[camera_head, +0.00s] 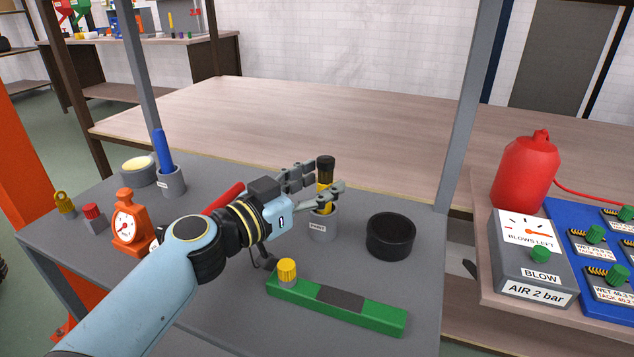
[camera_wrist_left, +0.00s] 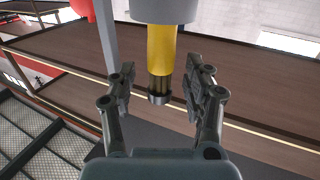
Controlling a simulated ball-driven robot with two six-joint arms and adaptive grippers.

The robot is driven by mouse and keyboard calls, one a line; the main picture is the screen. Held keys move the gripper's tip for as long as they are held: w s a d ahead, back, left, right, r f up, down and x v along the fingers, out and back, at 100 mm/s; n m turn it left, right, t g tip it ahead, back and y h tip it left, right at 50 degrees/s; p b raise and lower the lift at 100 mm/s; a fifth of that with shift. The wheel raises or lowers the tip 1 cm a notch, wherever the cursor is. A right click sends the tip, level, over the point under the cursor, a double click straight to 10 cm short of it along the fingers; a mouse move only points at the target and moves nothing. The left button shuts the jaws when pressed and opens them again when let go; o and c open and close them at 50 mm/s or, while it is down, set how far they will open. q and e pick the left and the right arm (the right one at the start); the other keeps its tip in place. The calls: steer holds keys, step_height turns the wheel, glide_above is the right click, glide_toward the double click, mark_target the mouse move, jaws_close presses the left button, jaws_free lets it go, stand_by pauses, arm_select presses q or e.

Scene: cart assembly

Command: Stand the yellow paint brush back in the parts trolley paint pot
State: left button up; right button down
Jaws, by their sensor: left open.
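The yellow paint brush (camera_head: 325,199) stands upright, its black end up and its lower end inside the grey paint pot (camera_head: 321,228) labelled PAINT on the grey trolley top. My left gripper (camera_head: 328,179) is open, with its fingers on either side of the brush just above the pot. In the left wrist view the yellow brush (camera_wrist_left: 161,50) shows between the spread fingers (camera_wrist_left: 162,84), with a gap on both sides. The pot (camera_wrist_left: 164,10) is at the top edge there. My right gripper is not in view.
A black cup (camera_head: 390,237) stands right of the pot. A green bar (camera_head: 370,312) and a yellow-capped knob (camera_head: 287,270) lie in front. A blue-handled tool (camera_head: 162,150) stands in another grey pot (camera_head: 172,183) at the left, near an orange gauge (camera_head: 127,225). A post (camera_head: 465,100) rises behind right.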

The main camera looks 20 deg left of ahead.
arm_select(q)
steer(key=shift+s, duration=0.1)
steer(key=v, duration=1.1)
steer(key=shift+s+a, duration=0.15)
steer(key=shift+s, duration=0.2)
